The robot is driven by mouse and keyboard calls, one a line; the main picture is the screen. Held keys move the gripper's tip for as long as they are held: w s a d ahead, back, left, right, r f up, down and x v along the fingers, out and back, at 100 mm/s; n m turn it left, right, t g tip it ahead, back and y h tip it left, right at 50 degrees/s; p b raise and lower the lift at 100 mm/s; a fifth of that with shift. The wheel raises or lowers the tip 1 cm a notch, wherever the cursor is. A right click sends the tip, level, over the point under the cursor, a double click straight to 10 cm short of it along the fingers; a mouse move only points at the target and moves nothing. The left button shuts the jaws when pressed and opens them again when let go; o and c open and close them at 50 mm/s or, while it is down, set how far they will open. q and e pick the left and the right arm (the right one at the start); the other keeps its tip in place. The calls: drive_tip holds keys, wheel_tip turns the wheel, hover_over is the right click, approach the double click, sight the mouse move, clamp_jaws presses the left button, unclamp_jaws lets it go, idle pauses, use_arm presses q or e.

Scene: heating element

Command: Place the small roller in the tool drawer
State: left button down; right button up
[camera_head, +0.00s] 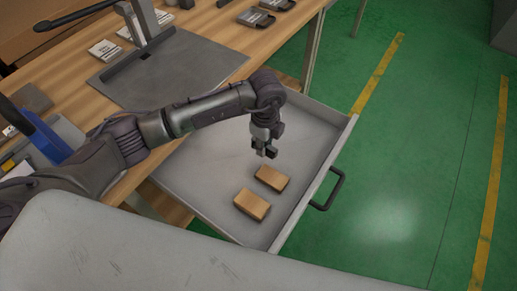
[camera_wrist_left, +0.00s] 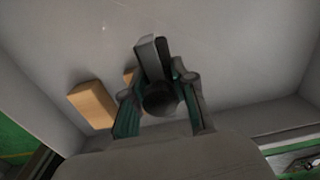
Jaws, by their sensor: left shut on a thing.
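The tool drawer (camera_head: 210,165) is pulled open below the workbench, a grey metal tray with a dark handle (camera_head: 329,190) on its front. My left gripper (camera_head: 265,152) is over the inside of the drawer, near the wooden blocks. In the left wrist view it is shut on a small dark roller (camera_wrist_left: 160,98), whose round dark body sits between the fingers. A grey and black bar-like part (camera_wrist_left: 150,58) extends beyond it. How high the roller is above the drawer floor is hard to tell. My right gripper is not in view.
Two tan blocks lie in the drawer, one nearer the handle (camera_head: 272,178) and one nearer me (camera_head: 252,204). The drawer floor behind and left of the gripper is bare. A grey plate (camera_head: 180,70) and several small items rest on the wooden bench (camera_head: 70,75).

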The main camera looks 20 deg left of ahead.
sight(259, 157)
use_arm(q)
drive_tip(key=shift+w+a+f, duration=0.2)
drive_tip(key=shift+a+f, duration=0.2)
drive_tip(key=shift+a, duration=0.1)
drive_tip(key=shift+w+a+f, duration=0.2)
drive_tip(key=shift+a+f, duration=0.15)
drive_tip(key=shift+a, duration=0.15)
drive_tip(key=shift+f, duration=1.9)
drive_tip(key=shift+f, duration=0.2)
drive_tip(key=c, duration=0.9)
unclamp_jaws()
drive_tip(key=shift+r, duration=0.1)
wheel_tip(259, 157, up, 12)
drive_tip(key=shift+r, duration=0.15)
